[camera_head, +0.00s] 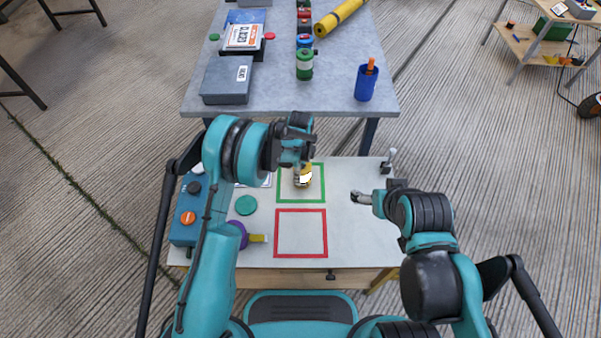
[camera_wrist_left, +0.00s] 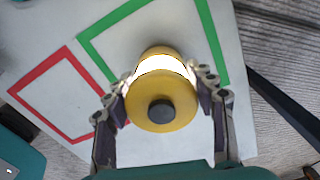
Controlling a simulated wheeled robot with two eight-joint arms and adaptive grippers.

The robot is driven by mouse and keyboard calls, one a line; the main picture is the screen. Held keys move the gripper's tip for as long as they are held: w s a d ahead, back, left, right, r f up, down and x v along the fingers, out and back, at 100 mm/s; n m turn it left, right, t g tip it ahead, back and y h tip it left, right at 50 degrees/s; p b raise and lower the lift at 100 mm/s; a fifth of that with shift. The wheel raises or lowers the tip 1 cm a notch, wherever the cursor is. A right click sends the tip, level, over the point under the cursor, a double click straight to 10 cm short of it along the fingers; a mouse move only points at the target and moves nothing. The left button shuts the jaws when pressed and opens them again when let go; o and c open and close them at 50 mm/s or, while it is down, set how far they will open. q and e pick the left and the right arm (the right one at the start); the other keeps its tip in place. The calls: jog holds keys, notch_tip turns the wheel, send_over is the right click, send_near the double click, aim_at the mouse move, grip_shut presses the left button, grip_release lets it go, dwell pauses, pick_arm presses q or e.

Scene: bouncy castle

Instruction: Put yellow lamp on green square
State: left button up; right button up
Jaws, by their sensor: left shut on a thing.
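The yellow lamp (camera_head: 303,176) has a glowing white band and is inside the green square outline (camera_head: 313,201) on the small white table. My left gripper (camera_head: 301,163) is shut on the lamp from above. In the left wrist view the lamp (camera_wrist_left: 160,108), with a dark knob on its top, sits between the two fingers (camera_wrist_left: 163,105), and the green square (camera_wrist_left: 98,52) shows behind it. Whether its base touches the table is hard to tell. My right gripper (camera_head: 356,197) is over the table to the right; its fingers are too small to judge.
A red square outline (camera_head: 301,254) lies nearer me on the table. A teal disc (camera_head: 245,205), a purple round thing (camera_head: 237,233) and a blue box (camera_head: 187,213) are at the left. A small grey item (camera_head: 389,160) stands at the back right. A grey table (camera_head: 335,90) stands beyond.

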pick_arm(q)
jog(key=shift+r, duration=0.1)
jog(key=o, duration=1.5)
jog(key=shift+c, duration=0.2)
